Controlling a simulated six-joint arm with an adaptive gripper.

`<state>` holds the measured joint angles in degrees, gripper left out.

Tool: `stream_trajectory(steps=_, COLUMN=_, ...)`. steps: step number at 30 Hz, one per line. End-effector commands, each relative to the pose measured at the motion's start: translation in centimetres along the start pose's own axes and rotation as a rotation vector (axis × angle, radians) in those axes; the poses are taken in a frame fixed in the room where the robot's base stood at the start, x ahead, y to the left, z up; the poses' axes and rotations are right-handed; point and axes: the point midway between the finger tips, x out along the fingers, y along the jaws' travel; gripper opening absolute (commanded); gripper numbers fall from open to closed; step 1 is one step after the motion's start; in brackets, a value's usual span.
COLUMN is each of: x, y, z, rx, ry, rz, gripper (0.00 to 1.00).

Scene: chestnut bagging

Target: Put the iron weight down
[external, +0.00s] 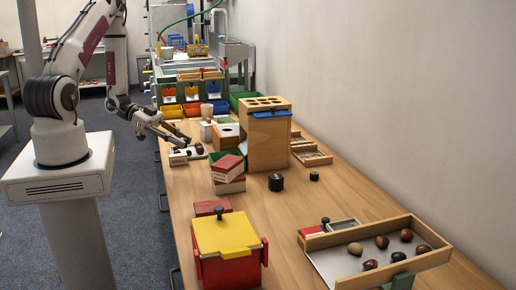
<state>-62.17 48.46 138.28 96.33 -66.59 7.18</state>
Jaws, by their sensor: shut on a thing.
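My gripper (184,141) is at the far left part of the table, low over a small pale tray (179,161) holding several dark brown chestnuts. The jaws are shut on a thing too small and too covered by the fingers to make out. A black cylindrical iron weight (276,183) stands upright on the bare table in front of the wooden box, well apart from my gripper. A smaller black weight (314,176) stands to its right. A third black knobbed piece (325,222) is by the red block near the sorting tray.
A tall wooden box (268,140) with holes on top stands mid-table. Red-and-white boxes (229,168) are stacked before it. A yellow-lidded red bin (226,235) is in front. A wooden-walled tray (350,262) with chestnuts is at front right.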

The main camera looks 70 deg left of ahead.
Motion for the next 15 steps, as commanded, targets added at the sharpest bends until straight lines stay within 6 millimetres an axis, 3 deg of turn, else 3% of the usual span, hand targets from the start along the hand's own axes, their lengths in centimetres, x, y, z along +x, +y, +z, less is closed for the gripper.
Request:
stream_trajectory(steps=10, x=0.1, y=-0.2, z=0.0, rx=-0.001, ry=0.001, rz=-0.004, gripper=0.0)
stream_trajectory(steps=15, x=0.4, y=-1.8, z=-0.2, rx=-0.009, ry=0.001, rz=-0.03, gripper=0.0)
